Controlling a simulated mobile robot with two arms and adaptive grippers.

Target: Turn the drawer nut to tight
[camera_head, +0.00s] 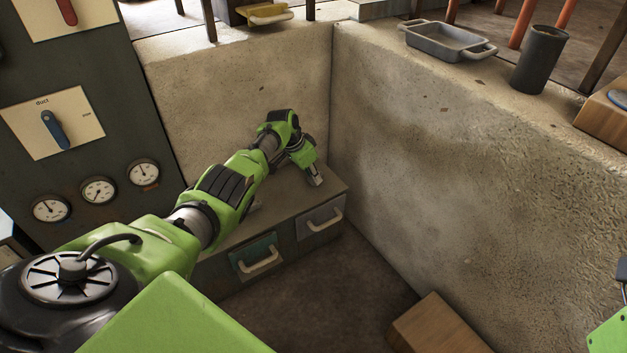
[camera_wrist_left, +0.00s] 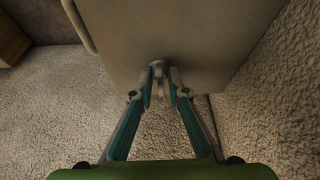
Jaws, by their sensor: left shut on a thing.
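My left gripper (camera_head: 315,180) is at the upper front of the low grey cabinet (camera_head: 335,186), above the grey drawer (camera_head: 320,219) on its right side. In the left wrist view the left gripper (camera_wrist_left: 159,78) has its two fingertips close together at the edge of a pale panel, shut on a small metal piece, the drawer nut (camera_wrist_left: 159,88). The nut is mostly hidden between the fingertips, and its turn angle cannot be told. In the head view the nut is hidden by the gripper. My right gripper does not show.
A teal drawer (camera_head: 254,257) with a pale handle is left of the grey one. A concrete wall (camera_head: 450,170) rises close on the right, with a grey tray (camera_head: 447,41) and a dark cup (camera_head: 540,60) on top. A wooden block (camera_head: 436,325) lies on the floor.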

